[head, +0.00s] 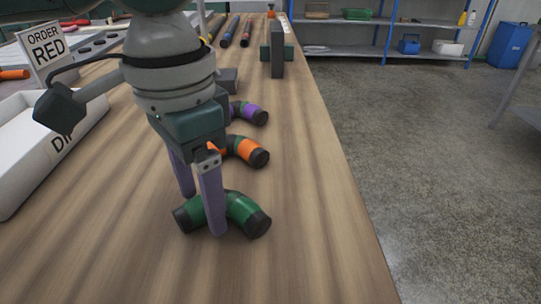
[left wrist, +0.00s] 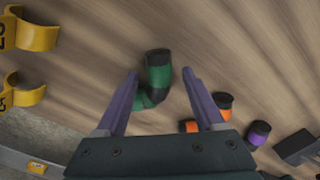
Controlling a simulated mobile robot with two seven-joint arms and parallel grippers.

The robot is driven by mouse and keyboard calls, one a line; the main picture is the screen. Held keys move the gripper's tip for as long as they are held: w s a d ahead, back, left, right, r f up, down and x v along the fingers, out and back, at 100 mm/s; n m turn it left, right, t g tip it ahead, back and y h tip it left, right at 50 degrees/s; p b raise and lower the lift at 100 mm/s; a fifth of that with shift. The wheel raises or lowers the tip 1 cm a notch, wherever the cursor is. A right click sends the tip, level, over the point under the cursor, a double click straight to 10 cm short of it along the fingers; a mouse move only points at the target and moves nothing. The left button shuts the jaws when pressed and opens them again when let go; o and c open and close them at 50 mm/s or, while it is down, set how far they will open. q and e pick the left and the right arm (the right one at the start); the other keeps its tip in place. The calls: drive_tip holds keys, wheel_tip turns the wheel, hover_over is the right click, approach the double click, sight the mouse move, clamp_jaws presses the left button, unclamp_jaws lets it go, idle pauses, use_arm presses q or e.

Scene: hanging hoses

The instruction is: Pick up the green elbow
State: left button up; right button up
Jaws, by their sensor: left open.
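The green elbow (head: 246,212), a bent tube with black ends, lies on the wooden table near its right edge. My left gripper (head: 203,213) points down over it with its two purple fingers apart, one on either side of the elbow's left part. In the left wrist view the green elbow (left wrist: 158,72) lies between the open fingers (left wrist: 160,76), with gaps showing on both sides. Part of the elbow is hidden behind the near finger in the head view. My right gripper is not in view.
An orange elbow (head: 252,152) and a purple elbow (head: 252,113) lie just behind. A white bin (head: 20,190) and an "ORDER RED" sign (head: 47,48) stand left. Yellow clips (left wrist: 30,35) show in the wrist view. Table in front is clear.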

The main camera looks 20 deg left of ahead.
use_arm(q)
drive_tip(key=shift+f, duration=0.2)
drive_tip(key=shift+c, duration=0.3)
clamp_jaws()
